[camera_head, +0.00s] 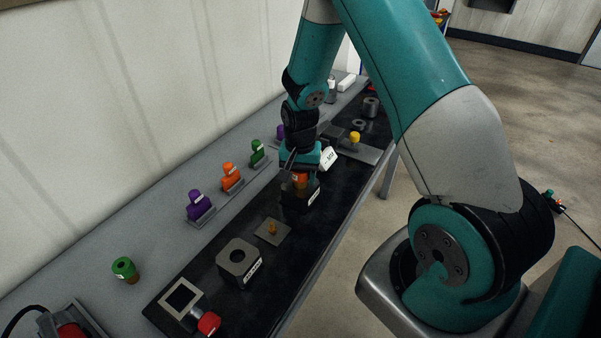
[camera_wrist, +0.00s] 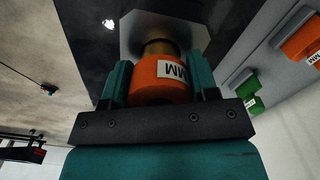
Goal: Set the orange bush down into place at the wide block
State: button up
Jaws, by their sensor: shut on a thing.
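The orange bush (camera_head: 300,181) is between the jaws of my gripper (camera_head: 297,171). In the wrist view the bush (camera_wrist: 158,88) carries a white label, with a teal finger pressed on each side. Its brass end (camera_wrist: 158,47) points at the grey top face of a dark block (camera_wrist: 196,38). In the head view this block (camera_head: 301,200), with a white label on its side, stands directly below my gripper. The hole is hidden behind the bush, and I cannot tell how far the brass end is inside it.
Another holed block (camera_head: 240,262), a plate with a brass pin (camera_head: 272,231) and a square frame with a red part (camera_head: 208,323) stand nearer. Purple (camera_head: 199,205), orange (camera_head: 230,177) and green (camera_head: 257,153) pieces line the left. A green bush (camera_head: 124,268) stands front left.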

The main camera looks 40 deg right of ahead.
jog(key=shift+f, duration=0.25)
jog(key=o, duration=1.1)
notch_tip(320, 180, up, 17)
jog(key=b, duration=0.1)
jog(key=s+a+r+n+y, duration=0.1)
jog(key=s+a+r+n, duration=0.1)
jog(key=s+a+n, duration=0.3)
jog(key=s+a+r+n+y, duration=0.1)
jog(key=s+a+r+n, duration=0.2)
jog(key=s+a+n, duration=0.3)
jog(key=s+a+r+n+y, duration=0.2)
jog(key=s+a+n, duration=0.3)
jog(key=s+a, duration=0.6)
jog(key=shift+s+a+r+n, duration=0.1)
jog(key=shift+a+r+n, duration=0.15)
jog(key=shift+r, duration=0.4)
